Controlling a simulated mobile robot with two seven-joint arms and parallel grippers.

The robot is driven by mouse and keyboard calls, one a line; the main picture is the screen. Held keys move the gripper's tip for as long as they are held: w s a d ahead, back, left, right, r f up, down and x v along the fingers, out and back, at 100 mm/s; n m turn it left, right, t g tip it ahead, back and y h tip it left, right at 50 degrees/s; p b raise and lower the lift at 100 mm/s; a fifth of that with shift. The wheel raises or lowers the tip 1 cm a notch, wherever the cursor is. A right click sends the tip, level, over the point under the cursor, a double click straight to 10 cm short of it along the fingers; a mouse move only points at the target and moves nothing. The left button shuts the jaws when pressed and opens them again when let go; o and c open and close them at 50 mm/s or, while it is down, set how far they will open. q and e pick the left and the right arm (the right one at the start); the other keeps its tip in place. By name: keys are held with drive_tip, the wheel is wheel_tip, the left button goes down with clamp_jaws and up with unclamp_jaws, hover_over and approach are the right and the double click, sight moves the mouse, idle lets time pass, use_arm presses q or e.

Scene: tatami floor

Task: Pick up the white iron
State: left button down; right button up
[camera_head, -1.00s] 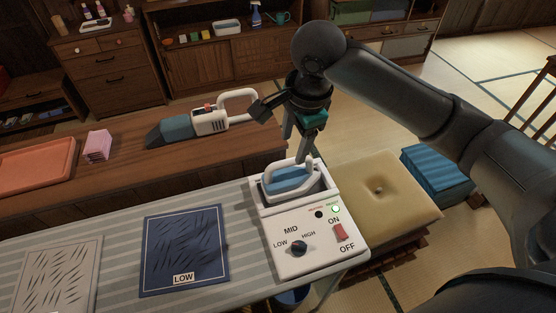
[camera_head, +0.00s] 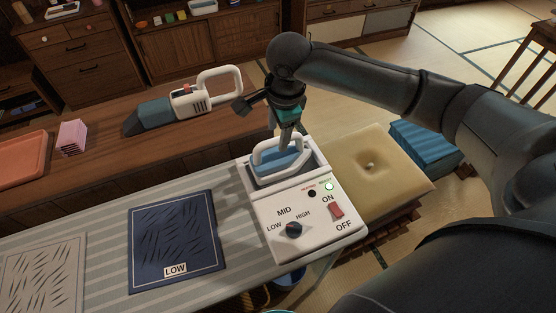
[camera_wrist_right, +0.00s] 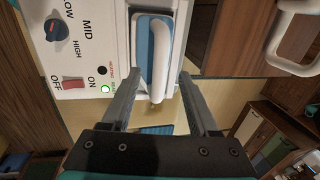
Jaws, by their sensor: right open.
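The white iron (camera_head: 279,157), with a blue body and a white loop handle, sits in the recess of a white dock (camera_head: 318,240). The dock has a LOW/MID/HIGH dial, a red ON/OFF switch and a lit green lamp. My right gripper (camera_head: 284,147) is open at the handle's far side, pointing down. In the right wrist view, the iron (camera_wrist_right: 146,48) lies ahead, and the handle's near end shows between the open fingers (camera_wrist_right: 159,84). I cannot tell whether a finger touches it. My left gripper is not in view.
A striped ironing board (camera_head: 110,245) holds a dark blue cloth (camera_head: 174,235) marked LOW and a pale cloth (camera_head: 42,275). A wooden counter (camera_head: 100,165) behind bears a handheld vacuum (camera_head: 185,104), pink cloths (camera_head: 72,136) and an orange tray (camera_head: 22,158). A beige cushion (camera_head: 375,175) lies to the right.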

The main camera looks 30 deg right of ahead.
sight(278, 138)
drive_tip(key=f, duration=0.3)
drive_tip(key=f+b, duration=0.1)
drive_tip(key=shift+w+d+f, duration=0.15)
drive_tip(key=shift+w, duration=0.25)
drive_tip(key=shift+c, duration=0.4)
clamp_jaws()
idle(0.5)
